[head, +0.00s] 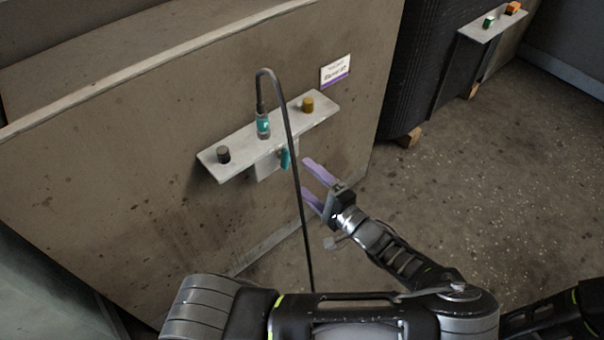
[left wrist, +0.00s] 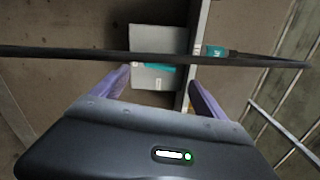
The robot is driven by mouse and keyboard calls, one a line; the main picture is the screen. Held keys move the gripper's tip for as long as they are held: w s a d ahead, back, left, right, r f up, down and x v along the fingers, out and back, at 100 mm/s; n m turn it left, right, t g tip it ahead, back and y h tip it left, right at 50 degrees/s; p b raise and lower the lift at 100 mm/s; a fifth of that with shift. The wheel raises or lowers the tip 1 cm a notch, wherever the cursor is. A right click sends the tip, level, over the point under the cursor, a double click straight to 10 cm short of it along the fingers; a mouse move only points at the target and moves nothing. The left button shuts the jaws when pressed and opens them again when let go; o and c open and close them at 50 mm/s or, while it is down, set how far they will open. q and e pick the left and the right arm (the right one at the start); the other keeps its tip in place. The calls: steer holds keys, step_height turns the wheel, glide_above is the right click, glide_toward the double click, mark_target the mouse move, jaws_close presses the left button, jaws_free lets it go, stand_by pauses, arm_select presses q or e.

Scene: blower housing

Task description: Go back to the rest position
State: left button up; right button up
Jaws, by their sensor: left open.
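A black cable (head: 292,150) rises from a teal connector (head: 263,125) on the shelf, arches over and hangs down close beside the left gripper. In the left wrist view the cable (left wrist: 90,54) crosses in front of the box. Whether it touches the gripper I cannot tell. My right gripper is out of view.
The pale shelf (head: 235,150) on the brown housing wall (head: 120,140) carries a black knob (head: 223,155) and an amber knob (head: 307,104). A label (head: 335,71) is above. A second shelf (head: 490,28) with green and orange parts is at top right. The floor at right is clear.

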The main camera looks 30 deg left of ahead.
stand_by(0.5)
arm_select(q)
steer(key=s+a+f+g+h+p, duration=0.35)
steer(key=s+f+g, duration=0.25)
steer(key=s+f, duration=0.55)
steer(key=s+d+f+n+g+h+p, duration=0.1)
steer(key=s+d+f+g+h, duration=0.15)
steer(key=s, duration=0.25)
steer(key=s+d+f+n+g+h, duration=0.1)
steer(key=s+d+f+h, duration=0.25)
steer(key=s, duration=0.25)
steer(key=s+d+r+n+h+p, duration=0.1)
steer(key=s+d+n+h+p, duration=0.2)
steer(key=d+h, duration=0.65)
steer(key=w+d+r+n+t+h+p, duration=0.2)
steer(key=w+d+r+t, duration=0.3)
steer(key=w+d+r, duration=0.2)
steer(key=shift+w+d+r+p, duration=0.2)
steer(key=shift+d+p, duration=0.2)
steer(key=shift+d, duration=0.8)
